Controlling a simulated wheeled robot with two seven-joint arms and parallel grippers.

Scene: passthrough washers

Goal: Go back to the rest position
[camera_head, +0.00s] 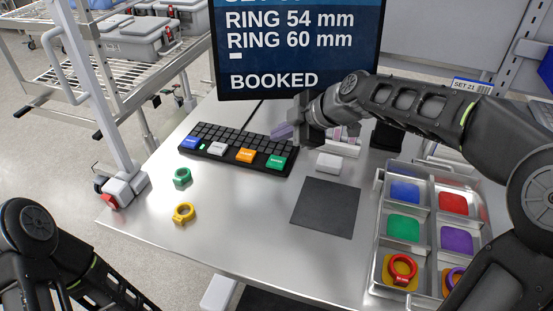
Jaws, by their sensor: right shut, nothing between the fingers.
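My right gripper (283,131) is shut and empty. It hangs over the back of the steel table (250,215), in front of the screen and just above the right part of the keyboard in the picture. My right arm reaches in from the right edge, above the sorting tray. My left arm shows at the lower left, clear of the table, and its gripper is out of the picture.
A dark keyboard (238,147) with coloured keys stands below a screen (297,60) reading "BOOKED". A green ring (182,184) and a yellow ring (177,218) lie at left. A black mat (325,212) lies mid-table. A compartment tray (377,240) holds coloured pads and rings.

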